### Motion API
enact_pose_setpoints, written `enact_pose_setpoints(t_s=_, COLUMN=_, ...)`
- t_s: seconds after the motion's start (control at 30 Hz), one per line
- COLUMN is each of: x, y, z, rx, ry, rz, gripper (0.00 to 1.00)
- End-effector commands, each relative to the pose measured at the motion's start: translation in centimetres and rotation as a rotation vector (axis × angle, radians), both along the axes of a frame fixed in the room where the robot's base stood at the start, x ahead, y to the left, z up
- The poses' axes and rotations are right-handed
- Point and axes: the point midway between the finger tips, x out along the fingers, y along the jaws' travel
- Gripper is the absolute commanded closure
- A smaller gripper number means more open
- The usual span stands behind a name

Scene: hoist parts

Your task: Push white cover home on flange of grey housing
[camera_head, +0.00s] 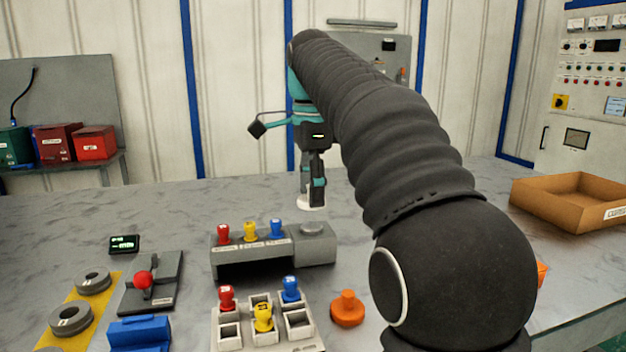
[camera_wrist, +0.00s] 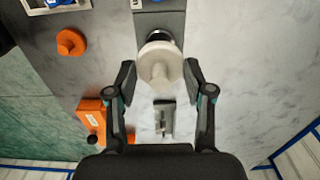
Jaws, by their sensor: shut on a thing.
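The white cover (camera_head: 311,203) is a pale round disc below my gripper (camera_head: 314,185) in the head view. In the wrist view the cover (camera_wrist: 158,52) shows a stubby handle between the two fingertips of my gripper (camera_wrist: 158,76), which is shut on it. The grey housing (camera_head: 315,248) stands on the bench, with a round grey flange (camera_head: 311,228) on its right end. In the wrist view the cover overlaps the dark rim at the end of the housing (camera_wrist: 160,22) and hides most of the flange. Whether they touch cannot be told.
Red, yellow and blue knobs (camera_head: 250,231) stand on the housing's left part. A tray (camera_head: 270,339) with similar knobs and an orange part (camera_head: 347,309) lie in front. A cardboard box (camera_head: 570,199) is at the right. The bench behind the housing is clear.

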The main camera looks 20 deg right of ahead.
Motion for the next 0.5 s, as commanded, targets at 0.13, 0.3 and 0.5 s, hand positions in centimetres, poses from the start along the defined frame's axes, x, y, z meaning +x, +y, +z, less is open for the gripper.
enact_pose_setpoints(t_s=0.13, x=0.0, y=0.0, z=-1.7, rx=0.000, ry=0.001, rz=0.000, gripper=0.74)
enact_pose_setpoints(t_s=0.3, x=0.0, y=0.0, z=-2.9, rx=0.000, ry=0.000, rz=-0.001, gripper=0.74)
enact_pose_setpoints(t_s=0.5, x=0.0, y=0.0, z=-3.6, rx=0.000, ry=0.001, rz=-0.001, gripper=0.74)
